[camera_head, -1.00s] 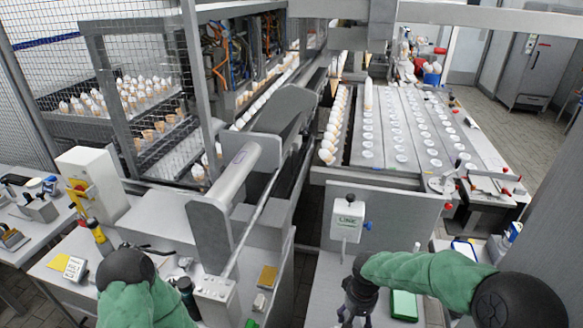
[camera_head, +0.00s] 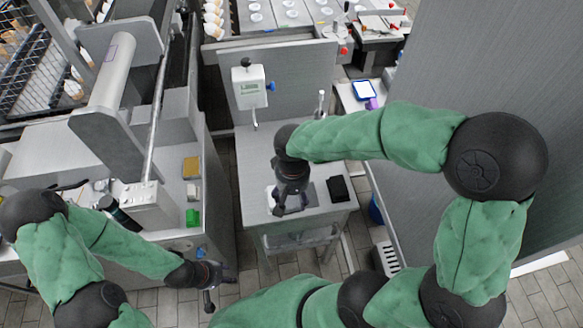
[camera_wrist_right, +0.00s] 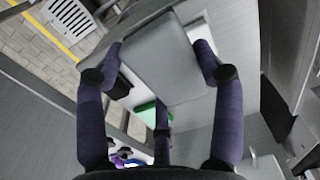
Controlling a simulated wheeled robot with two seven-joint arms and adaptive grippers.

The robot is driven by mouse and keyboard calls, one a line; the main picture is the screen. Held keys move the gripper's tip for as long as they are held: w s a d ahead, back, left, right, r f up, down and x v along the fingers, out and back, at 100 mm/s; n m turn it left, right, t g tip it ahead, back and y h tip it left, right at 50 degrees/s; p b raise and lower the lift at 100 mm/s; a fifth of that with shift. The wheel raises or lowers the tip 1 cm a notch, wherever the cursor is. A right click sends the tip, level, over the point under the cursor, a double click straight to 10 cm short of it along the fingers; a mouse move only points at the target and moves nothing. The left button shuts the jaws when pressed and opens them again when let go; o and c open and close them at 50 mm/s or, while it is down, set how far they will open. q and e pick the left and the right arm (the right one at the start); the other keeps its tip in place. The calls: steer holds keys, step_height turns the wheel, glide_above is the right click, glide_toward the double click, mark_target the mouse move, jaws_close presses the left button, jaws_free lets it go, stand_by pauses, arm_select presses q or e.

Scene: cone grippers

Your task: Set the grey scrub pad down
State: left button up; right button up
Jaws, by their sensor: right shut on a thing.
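The grey scrub pad (camera_wrist_right: 165,62) shows in the right wrist view as a flat, pale grey slab between the fingers of my right gripper (camera_wrist_right: 160,75). A green strip (camera_wrist_right: 145,110) shows at its lower edge; I cannot tell whether it belongs to the pad. In the head view my right gripper (camera_head: 289,207) points down over the grey worktable (camera_head: 255,165), and largely hides the pad. I cannot tell whether the pad touches the tabletop. My left gripper (camera_head: 218,293) is low, left of the worktable, with its fingers apart and empty.
A black block (camera_head: 338,188) lies on the worktable right of my right gripper. The worktable's left part is clear.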

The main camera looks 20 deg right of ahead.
mark_target(298, 207)
steer(key=s, duration=0.3)
steer(key=shift+s+r+m, duration=0.3)
steer(key=shift+s, duration=0.1)
steer(key=w+d+f+b, duration=0.1)
steer(key=w+d+f, duration=0.1)
steer(key=w+f, duration=0.1)
steer(key=w+d+f+b, duration=0.2)
steer(key=w+f, duration=0.1)
steer(key=w, duration=0.1)
steer(key=w+d+f+b, duration=0.1)
steer(key=w+d+f, duration=0.1)
steer(key=w+f, duration=0.1)
steer(key=shift+w+d+b, duration=0.1)
steer(key=shift+w+b, duration=0.3)
steer(key=shift+w, duration=0.3)
steer(key=shift+w+d+f+b, duration=0.15)
steer(key=shift+f+b, duration=0.2)
steer(key=shift+f, duration=0.65)
steer(key=shift+w+f+b, duration=0.15)
steer(key=shift+f+b, duration=0.15)
steer(key=shift+f, duration=0.65)
steer(key=shift+f, duration=0.15)
steer(key=o, duration=0.5)
steer(key=shift+c, duration=0.2)
steer(key=shift+o, duration=0.6)
